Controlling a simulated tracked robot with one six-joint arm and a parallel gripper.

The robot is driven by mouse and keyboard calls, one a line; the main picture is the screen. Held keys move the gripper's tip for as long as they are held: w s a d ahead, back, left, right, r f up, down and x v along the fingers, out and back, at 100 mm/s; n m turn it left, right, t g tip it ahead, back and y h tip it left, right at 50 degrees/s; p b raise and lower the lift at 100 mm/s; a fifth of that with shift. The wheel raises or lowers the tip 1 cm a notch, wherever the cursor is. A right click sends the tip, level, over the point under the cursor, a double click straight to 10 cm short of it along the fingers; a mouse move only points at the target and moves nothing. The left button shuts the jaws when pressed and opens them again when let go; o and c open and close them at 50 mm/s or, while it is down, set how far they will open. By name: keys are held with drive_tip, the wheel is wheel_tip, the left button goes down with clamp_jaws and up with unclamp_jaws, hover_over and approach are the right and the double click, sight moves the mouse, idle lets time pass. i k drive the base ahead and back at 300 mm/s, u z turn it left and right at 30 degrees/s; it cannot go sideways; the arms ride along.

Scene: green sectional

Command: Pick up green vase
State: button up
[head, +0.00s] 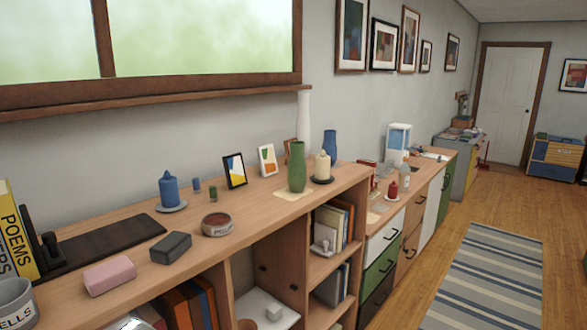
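The green vase (297,168) stands upright on top of the long wooden shelf unit, near its far right end. It rests on or beside a pale flat mat (287,194). A cream candle (322,166) on a dark dish is just to its right. A blue vase (330,145) and a tall white vase (303,124) stand behind it. My gripper is not in view.
Small picture frames (235,171), a blue candle (169,188), a round tin (217,224), a dark block (171,247) and a pink block (109,275) stand on the unit (262,220). Wooden floor (505,215) with a striped rug (487,275) is open at right.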

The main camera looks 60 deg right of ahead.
sight(296, 180)
drive_tip(key=z, duration=2.1)
